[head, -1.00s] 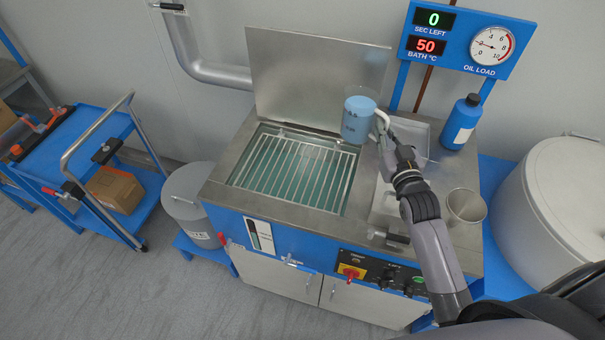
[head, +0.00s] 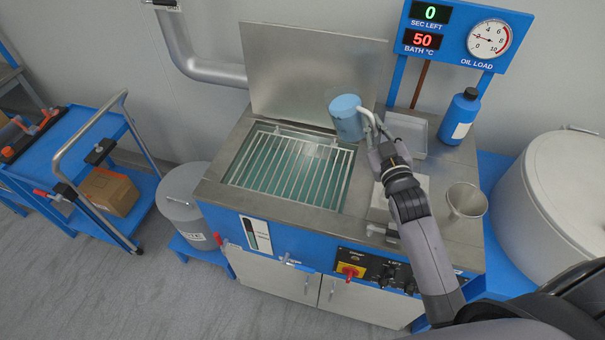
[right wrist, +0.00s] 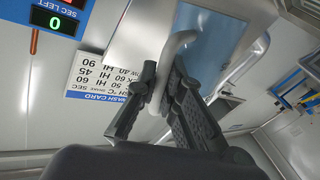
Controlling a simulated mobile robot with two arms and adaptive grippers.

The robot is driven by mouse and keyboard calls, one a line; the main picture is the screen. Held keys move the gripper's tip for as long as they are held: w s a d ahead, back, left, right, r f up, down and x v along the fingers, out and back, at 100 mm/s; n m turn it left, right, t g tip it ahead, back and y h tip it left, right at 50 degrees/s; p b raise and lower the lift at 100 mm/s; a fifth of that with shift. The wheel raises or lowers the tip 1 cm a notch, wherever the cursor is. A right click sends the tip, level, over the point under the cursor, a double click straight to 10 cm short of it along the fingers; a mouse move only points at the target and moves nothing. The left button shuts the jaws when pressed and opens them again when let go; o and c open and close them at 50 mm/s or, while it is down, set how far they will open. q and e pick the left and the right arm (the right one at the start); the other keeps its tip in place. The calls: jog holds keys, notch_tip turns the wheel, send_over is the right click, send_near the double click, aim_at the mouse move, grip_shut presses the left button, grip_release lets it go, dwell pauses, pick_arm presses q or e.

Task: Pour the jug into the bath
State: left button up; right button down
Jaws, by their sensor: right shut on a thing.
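The jug (head: 346,120) is blue with a pale handle. My right gripper (head: 371,133) is shut on its handle and holds it above the right edge of the bath. The jug leans slightly to the left, toward the bath. In the right wrist view the two fingers (right wrist: 163,85) close around the pale handle, with the blue jug body (right wrist: 215,45) behind. The bath (head: 270,172) is an open tank with greenish liquid under a metal rack, its lid raised behind. No stream from the jug shows. My left gripper is not in view.
The display panel (head: 462,35) rises behind. A lidded grey bin (head: 184,212) and a blue cart (head: 70,150) stand left.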

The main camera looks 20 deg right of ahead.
dwell(0.3)
jog(key=shift+n, duration=0.3)
jog(key=shift+a+r+b, duration=0.1)
jog(key=shift+a+b, duration=0.25)
jog(key=shift+a, duration=0.05)
jog(key=shift+w+d+n, duration=0.1)
jog(key=shift+n, duration=0.2)
jog(key=shift+a+f+n+b, duration=0.45)
jog(key=shift+n+b, duration=0.15)
jog(key=shift+b, duration=0.2)
